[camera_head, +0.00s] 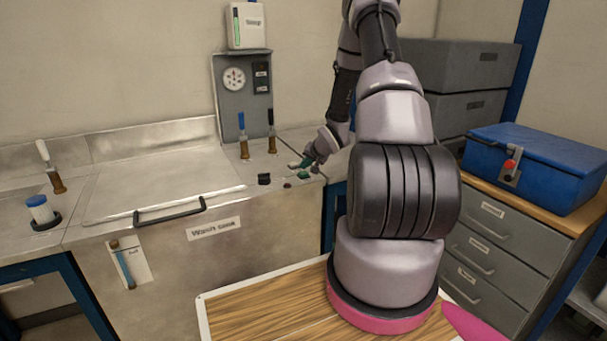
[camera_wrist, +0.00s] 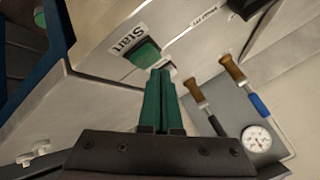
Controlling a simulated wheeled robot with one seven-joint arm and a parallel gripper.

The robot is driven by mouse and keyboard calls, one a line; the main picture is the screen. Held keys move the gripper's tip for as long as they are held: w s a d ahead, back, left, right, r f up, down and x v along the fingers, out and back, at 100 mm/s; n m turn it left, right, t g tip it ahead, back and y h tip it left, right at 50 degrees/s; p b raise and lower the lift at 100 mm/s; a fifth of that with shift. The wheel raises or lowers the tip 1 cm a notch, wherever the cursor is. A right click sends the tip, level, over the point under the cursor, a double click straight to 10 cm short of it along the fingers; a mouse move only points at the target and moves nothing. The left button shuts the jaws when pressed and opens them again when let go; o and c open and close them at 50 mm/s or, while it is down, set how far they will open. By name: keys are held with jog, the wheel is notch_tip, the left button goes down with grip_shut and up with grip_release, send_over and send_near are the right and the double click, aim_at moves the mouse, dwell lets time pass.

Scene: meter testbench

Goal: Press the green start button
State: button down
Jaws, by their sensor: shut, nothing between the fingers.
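The green start button (camera_wrist: 146,53) sits on the metal bench beside a white "Start" label in the wrist view. It also shows small in the head view (camera_head: 303,174), on the bench's front right edge. My gripper (camera_wrist: 160,72) is shut and empty, its green fingers side by side. The fingertips appear just beside the button, toward the lower right in the wrist view. I cannot tell whether they touch it. In the head view my gripper (camera_head: 306,163) is low over the bench by the button.
A black knob (camera_head: 264,179) stands left of the button. Two taps with blue (camera_head: 241,120) and black (camera_head: 270,116) handles rise behind, before a grey gauge panel (camera_head: 233,100). The lidded wash tank (camera_head: 160,185) lies left. A blue box (camera_head: 540,165) sits on drawers at right.

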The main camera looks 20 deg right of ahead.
aim_at(304, 174)
jog(key=shift+f, duration=0.3)
jog(key=shift+f, duration=0.4)
dwell(0.8)
jog(key=shift+r, duration=0.8)
jog(key=shift+r, duration=2.55)
